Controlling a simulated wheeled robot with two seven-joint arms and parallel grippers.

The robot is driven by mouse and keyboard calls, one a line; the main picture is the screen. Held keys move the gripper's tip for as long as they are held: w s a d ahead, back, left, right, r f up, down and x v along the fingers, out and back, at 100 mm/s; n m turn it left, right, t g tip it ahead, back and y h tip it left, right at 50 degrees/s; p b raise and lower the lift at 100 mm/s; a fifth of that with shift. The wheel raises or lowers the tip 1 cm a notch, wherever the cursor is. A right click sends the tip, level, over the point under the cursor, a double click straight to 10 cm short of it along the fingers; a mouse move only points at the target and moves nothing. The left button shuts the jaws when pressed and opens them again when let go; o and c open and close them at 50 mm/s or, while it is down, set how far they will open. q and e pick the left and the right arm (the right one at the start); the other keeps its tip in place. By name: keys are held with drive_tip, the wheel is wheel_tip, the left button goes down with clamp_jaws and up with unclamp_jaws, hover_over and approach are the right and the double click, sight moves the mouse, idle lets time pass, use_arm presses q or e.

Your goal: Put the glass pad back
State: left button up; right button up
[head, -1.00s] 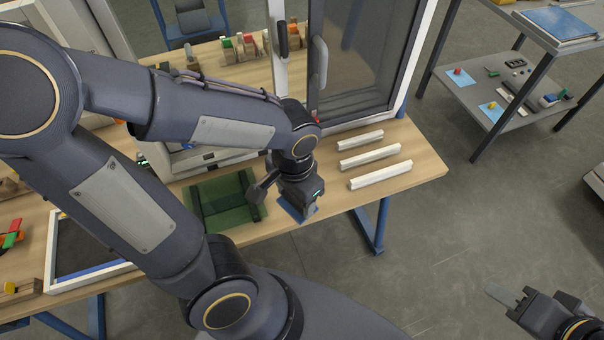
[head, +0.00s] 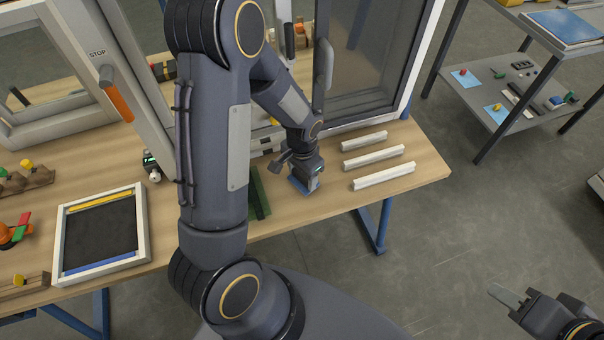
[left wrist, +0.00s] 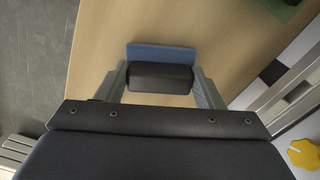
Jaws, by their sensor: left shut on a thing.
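My left gripper (head: 305,184) is low over the front of the wooden bench, between a dark green thing and the white strips. In the left wrist view its fingers (left wrist: 160,78) are shut on a dark block (left wrist: 160,76), which I take to be the glass pad. A flat blue piece (left wrist: 160,52) shows just beyond the block; blue also shows under the gripper in the head view. I cannot tell whether the blue piece is joined to the block or lies under it. My right gripper (head: 508,296) is at the lower right, away from the bench.
The bench (head: 425,160) carries several white strips (head: 385,176) to the right and a glazed window frame (head: 370,75) behind. The green thing (head: 259,195) is partly hidden by my arm. A white-framed tray (head: 143,225) lies left. A grey shelf (head: 475,95) stands at the right.

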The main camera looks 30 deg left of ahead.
use_arm(q)
drive_tip(key=shift+f, duration=0.4)
drive_tip(key=o, duration=1)
wheel_tip(320, 180, up, 11)
drive_tip(key=s+d+r+n+t+h, duration=0.2)
drive_tip(key=s+r, duration=0.4)
drive_tip(key=s, duration=0.2)
drive_tip(key=s+d+r+n+t+h, duration=0.1)
drive_tip(key=s+d+r+n+t, duration=0.1)
drive_tip(key=s+r, duration=0.4)
drive_tip(key=s+n+t, duration=0.1)
drive_tip(key=s, duration=0.1)
drive_tip(key=shift+s+d+t+h, duration=0.15)
drive_tip(key=shift+s+t+h, duration=0.15)
drive_tip(key=shift+h, duration=0.1)
